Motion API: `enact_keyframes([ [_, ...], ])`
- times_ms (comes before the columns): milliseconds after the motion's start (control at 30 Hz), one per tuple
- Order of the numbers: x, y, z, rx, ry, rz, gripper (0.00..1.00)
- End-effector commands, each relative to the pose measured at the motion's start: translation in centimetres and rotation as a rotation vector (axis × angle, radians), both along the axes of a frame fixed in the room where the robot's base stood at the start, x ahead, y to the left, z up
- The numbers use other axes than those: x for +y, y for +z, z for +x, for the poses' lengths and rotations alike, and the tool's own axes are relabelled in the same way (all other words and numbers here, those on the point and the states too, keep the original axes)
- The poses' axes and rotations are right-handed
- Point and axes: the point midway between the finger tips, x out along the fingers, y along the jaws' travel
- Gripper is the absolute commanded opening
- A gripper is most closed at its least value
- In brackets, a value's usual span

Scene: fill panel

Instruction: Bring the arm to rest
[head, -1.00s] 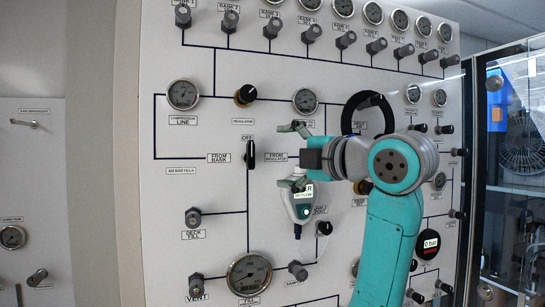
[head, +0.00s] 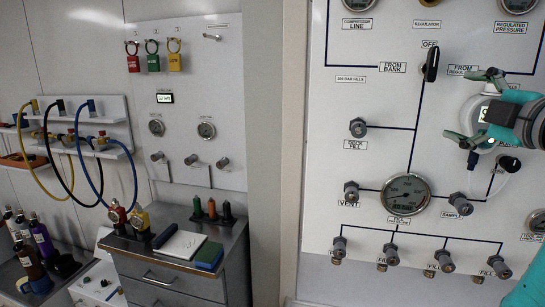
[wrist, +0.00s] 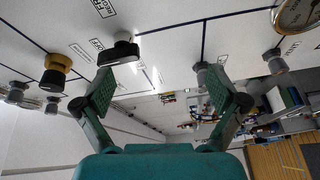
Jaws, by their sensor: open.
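My gripper (head: 478,108) is at the right edge of the head view, in front of the white fill panel (head: 385,160). Its two green fingers are spread apart, with nothing seen between them in the wrist view (wrist: 165,90). My teal arm is mostly cut off at the right. In the wrist view, a black selector handle (wrist: 120,50) lies beyond the left finger; this handle also shows in the head view (head: 432,65).
Panel knobs such as the deck fill valve (head: 358,128) and a large gauge (head: 406,194) stick out near my gripper. A grey drawer cabinet (head: 180,275) with a notebook and small tools stands at the left. Coloured hoses (head: 85,160) hang on the far-left wall.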

Motion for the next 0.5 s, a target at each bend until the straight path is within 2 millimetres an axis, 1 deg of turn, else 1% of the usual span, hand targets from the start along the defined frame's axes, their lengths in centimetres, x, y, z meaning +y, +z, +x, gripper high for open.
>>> enact_keyframes([
  [33, 0.1, -2.4, 0.8, 0.013, 0.002, 0.049, 0.96],
  [167, 0.4, -7.1, 2.1, 0.024, -0.004, 0.167, 0.96],
  [200, 0.5, -8.6, 2.5, 0.027, -0.007, 0.203, 0.96],
  [333, 1.0, -13.4, 3.2, 0.041, -0.02, 0.315, 0.96],
  [467, 1.7, -18.4, 3.4, 0.056, -0.035, 0.42, 0.96],
  [500, 1.9, -19.9, 3.3, 0.06, -0.041, 0.45, 0.96],
])
